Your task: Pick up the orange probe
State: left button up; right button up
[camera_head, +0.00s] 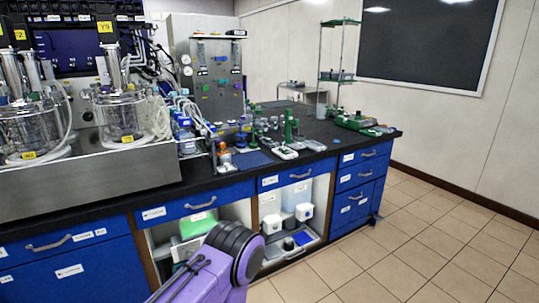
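A small item with orange on it (224,157) stands upright on the black bench top, just right of the steel bioreactor housing. It is too small to tell whether it is the orange probe. A purple arm link of mine with a dark joint shows at the bottom centre, in front of the cabinets. Neither of my grippers is in view.
The black bench (340,137) has blue drawers below. Two glass bioreactors (120,115) stand on the left. Bottles, green stands and small items crowd the bench near the orange item. A dark blue mat (252,160) lies beside it. The tiled floor (440,240) at right is clear.

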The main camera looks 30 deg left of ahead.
aim_at(221, 146)
jog(key=i, duration=2.15)
jog(key=u, duration=1.45)
jog(key=i, duration=0.8)
jog(key=u, duration=0.9)
